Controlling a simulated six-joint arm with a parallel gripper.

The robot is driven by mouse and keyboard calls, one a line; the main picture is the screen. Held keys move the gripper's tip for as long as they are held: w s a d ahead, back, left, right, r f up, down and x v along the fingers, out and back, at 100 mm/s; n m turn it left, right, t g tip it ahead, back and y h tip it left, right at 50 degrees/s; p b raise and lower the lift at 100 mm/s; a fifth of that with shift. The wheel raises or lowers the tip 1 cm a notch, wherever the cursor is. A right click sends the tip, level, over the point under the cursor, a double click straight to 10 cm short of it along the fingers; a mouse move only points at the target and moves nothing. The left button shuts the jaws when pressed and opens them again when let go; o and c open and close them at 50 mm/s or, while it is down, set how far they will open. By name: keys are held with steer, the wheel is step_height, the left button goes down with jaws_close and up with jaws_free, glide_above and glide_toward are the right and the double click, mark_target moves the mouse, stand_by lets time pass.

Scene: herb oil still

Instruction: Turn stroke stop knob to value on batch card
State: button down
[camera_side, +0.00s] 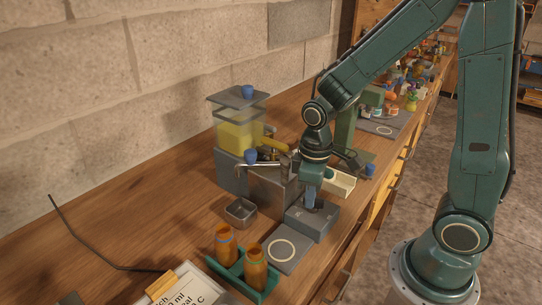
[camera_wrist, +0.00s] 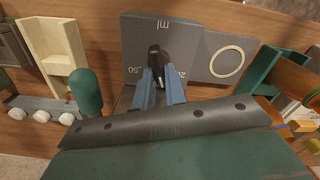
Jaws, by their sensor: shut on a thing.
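The stroke stop knob (camera_wrist: 155,52) is a small black piece on a grey box (camera_wrist: 137,35). The box face carries "ml" and partly covered numbers, including one ending in "50". My gripper (camera_wrist: 159,76) has its two blue fingers shut on the knob. In the side view my gripper (camera_side: 312,195) reaches down onto the same grey box (camera_side: 312,225), hiding most of the knob. The knob's pointed value cannot be read.
A grey ringed plate (camera_side: 283,252) adjoins the box. A green rack (camera_side: 225,271) with two amber bottles (camera_side: 255,268) stands beside it. A tank of yellow liquid (camera_side: 238,137), a small metal tray (camera_side: 240,211) and a cream holder (camera_side: 340,183) are close by.

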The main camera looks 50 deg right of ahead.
steer(key=c, duration=1.5)
jaws_free()
steer(key=shift+o, duration=0.2)
steer(key=shift+r, duration=0.2)
step_height(320, 180, up, 14)
steer(key=shift+f, duration=0.25)
steer(key=s+r+m+t, duration=0.3)
steer(key=s+m+t, duration=0.1)
steer(key=s, duration=0.6)
steer(key=shift+s+r+t, duration=0.2)
steer(key=shift+s+t, duration=0.15)
steer(key=shift+t, duration=0.45)
